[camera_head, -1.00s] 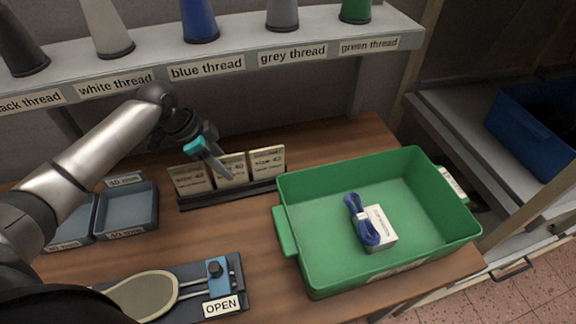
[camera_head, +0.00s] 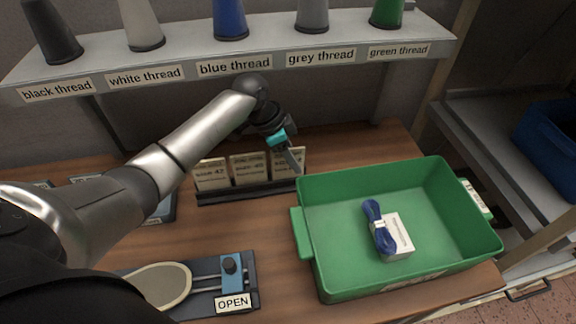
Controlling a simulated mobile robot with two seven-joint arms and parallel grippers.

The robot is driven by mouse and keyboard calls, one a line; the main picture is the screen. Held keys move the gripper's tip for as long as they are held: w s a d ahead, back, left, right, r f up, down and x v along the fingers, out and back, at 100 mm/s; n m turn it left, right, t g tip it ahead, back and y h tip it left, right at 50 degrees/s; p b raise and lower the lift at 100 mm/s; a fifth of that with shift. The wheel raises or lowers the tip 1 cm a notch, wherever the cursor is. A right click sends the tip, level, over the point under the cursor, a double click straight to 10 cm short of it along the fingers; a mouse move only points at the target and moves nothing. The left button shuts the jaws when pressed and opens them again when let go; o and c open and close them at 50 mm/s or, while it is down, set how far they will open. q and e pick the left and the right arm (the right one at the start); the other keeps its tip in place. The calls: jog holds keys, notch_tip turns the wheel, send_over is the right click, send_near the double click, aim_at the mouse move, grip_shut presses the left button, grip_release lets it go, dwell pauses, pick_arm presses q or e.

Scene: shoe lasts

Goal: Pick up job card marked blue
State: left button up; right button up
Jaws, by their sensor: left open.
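Several job cards stand upright side by side in a dark rack (camera_head: 245,193) on the wooden table. The left card (camera_head: 212,175) and the middle card (camera_head: 250,170) show printed size text; the smaller print is too small to read. The right card (camera_head: 281,162) is partly hidden by my left gripper (camera_head: 295,163). That gripper is open, with its fingers at the right card's upper right part; I cannot tell whether they touch it. My right gripper is not in view.
A green tray (camera_head: 310,258) holding a blue lace bundle (camera_head: 374,222) and a white box (camera_head: 399,233) stands right of the rack. A fixture with an OPEN label (camera_head: 233,303) lies in front. A thread shelf (camera_head: 190,78) runs behind. A blue bin (camera_head: 548,140) is far right.

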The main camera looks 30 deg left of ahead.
pick_arm(q)
jog(key=shift+c, duration=0.3)
grip_shut()
dwell(0.4)
